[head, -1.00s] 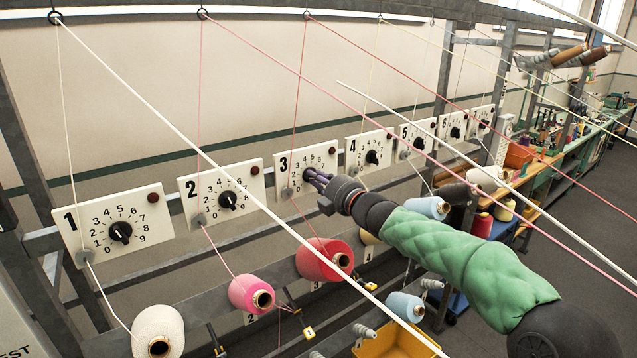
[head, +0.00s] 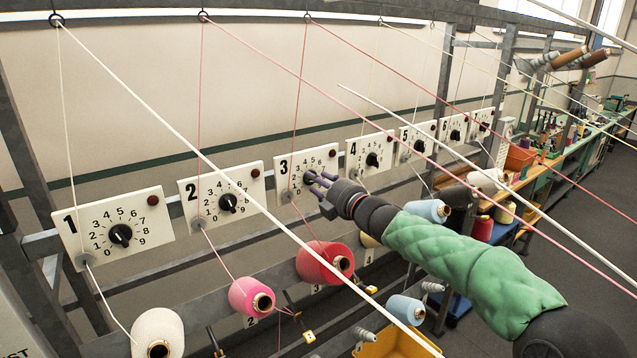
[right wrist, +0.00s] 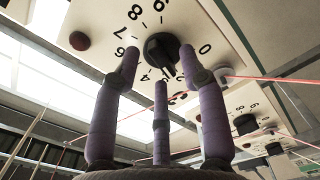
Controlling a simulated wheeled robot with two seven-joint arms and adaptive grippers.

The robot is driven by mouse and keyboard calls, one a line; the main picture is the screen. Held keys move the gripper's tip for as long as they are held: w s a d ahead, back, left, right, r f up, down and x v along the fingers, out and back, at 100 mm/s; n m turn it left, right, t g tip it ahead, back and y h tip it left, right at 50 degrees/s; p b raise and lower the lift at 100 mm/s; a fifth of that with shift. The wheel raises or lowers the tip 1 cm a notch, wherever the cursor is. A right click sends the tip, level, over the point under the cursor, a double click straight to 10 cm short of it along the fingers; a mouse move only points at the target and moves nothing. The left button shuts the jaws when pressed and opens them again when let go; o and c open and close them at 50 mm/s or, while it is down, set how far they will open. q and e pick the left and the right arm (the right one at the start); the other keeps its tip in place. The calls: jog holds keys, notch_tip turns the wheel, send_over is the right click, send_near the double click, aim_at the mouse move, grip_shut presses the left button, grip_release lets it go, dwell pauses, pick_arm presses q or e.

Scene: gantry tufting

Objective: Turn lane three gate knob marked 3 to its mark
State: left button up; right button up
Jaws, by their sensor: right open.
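The lane three panel (head: 290,165) is a white plate marked 3 with a numbered dial and a red-brown button. Its black knob shows in the right wrist view (right wrist: 160,48), where the panel appears upside down. My right gripper (head: 314,180) is open in front of this panel. In the right wrist view its purple fingers (right wrist: 160,62) are spread, two flanking the knob and one below it. They look apart from the knob; exact clearance is unclear. My left gripper is not in view.
Panels 1 (head: 75,225), 2 (head: 190,190) and 4 (head: 357,150) share the same rail. Taut yarns cross in front of the panels and near my right arm. Pink (head: 245,297) and red (head: 315,264) cones sit below. A yellow bin (head: 385,346) stands lower right.

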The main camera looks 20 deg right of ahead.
jog(key=v, duration=1.1)
jog(key=shift+s, duration=0.25)
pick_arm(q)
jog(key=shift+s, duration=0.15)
